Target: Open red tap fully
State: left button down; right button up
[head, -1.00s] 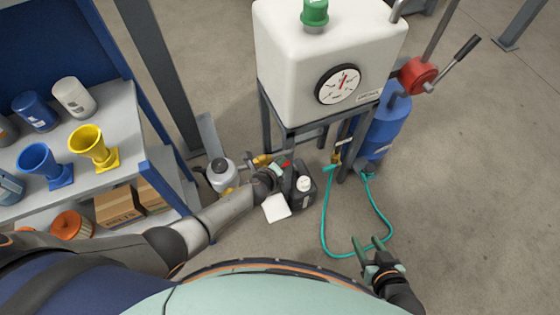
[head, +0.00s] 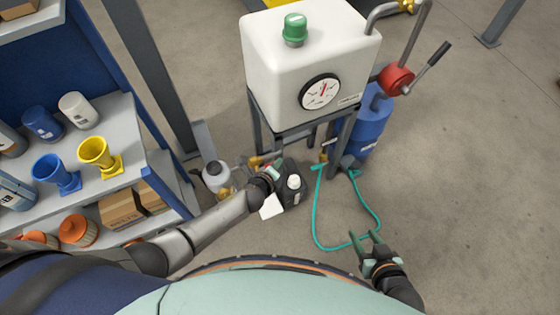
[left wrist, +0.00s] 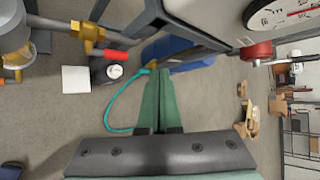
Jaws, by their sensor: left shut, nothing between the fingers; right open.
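The red tap handle (left wrist: 115,54) shows in the left wrist view as a short red lever beside a brass valve body (left wrist: 88,32). In the head view the brass fitting (head: 257,161) shows under the tank, but the red handle is hidden by my left gripper. My left gripper (head: 275,169) is shut and empty, close by the fitting in the head view. In the left wrist view its green fingers (left wrist: 159,74) are together, to the right of the red handle and apart from it in the picture. My right gripper (head: 368,241) is open and empty above the floor.
A dark jug (head: 291,187) stands under the tap area, near a grey canister (head: 217,176). The white tank (head: 315,60) stands on dark legs above. A teal hose (head: 318,220) loops on the floor.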

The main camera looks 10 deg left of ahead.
pick_arm(q)
jog(key=shift+s+d+r, duration=0.3)
jog(key=shift+s+r, duration=0.1)
jog(key=shift+r, duration=0.25)
jog(key=shift+s+d+r, duration=0.3)
jog(key=shift+s+r, duration=0.1)
jog(key=shift+r, duration=0.25)
